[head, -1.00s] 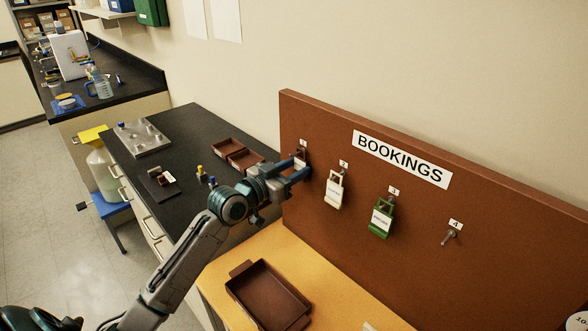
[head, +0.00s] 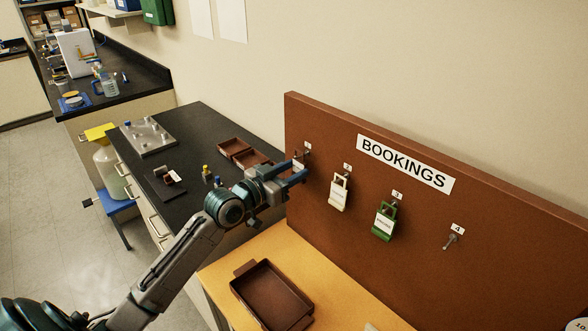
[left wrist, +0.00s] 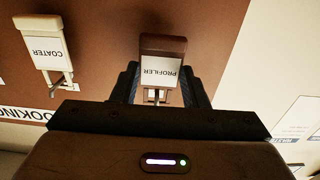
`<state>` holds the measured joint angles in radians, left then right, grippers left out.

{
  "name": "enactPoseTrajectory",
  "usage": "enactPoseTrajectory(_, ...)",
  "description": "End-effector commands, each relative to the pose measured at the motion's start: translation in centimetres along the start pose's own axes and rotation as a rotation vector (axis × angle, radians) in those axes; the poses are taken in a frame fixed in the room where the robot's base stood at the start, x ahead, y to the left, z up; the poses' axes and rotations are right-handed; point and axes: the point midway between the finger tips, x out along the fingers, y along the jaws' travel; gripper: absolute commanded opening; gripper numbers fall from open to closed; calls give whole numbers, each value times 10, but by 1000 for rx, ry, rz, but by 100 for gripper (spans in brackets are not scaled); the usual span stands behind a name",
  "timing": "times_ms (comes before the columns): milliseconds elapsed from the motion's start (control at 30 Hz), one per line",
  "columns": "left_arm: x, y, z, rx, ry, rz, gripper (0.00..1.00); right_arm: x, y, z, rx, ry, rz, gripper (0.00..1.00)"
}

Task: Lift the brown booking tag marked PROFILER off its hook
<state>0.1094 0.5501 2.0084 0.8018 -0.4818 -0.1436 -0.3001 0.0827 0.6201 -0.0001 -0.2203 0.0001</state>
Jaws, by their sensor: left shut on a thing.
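The brown booking tag (left wrist: 163,46) is marked PROFILER and shows upside down in the left wrist view, between my left gripper's fingers. In the head view the tag (head: 298,162) is mostly hidden by the gripper, just below the number 1 label on the brown board (head: 410,235). My left gripper (head: 299,173) is shut on the tag, in front of the board. I cannot tell whether the tag's loop is still around its hook. My right gripper is not in view.
A white tag (head: 339,194), marked COATER in the left wrist view (left wrist: 45,46), hangs at hook 2. A green tag (head: 384,222) hangs at hook 3. Hook 4 (head: 450,242) is bare. An empty brown tray (head: 241,312) lies on the yellow-topped surface below the board.

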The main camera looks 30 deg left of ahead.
Motion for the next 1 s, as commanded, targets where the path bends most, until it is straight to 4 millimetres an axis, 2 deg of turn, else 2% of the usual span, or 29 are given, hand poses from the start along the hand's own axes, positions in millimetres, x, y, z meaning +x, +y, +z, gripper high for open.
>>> enactPoseTrajectory(433, -28, 0, -2, 2, -3, 0, 0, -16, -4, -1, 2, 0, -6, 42)
enactPoseTrajectory(1000, -62, 0, -3, 2, -3, 0, 0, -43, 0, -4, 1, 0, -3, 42)
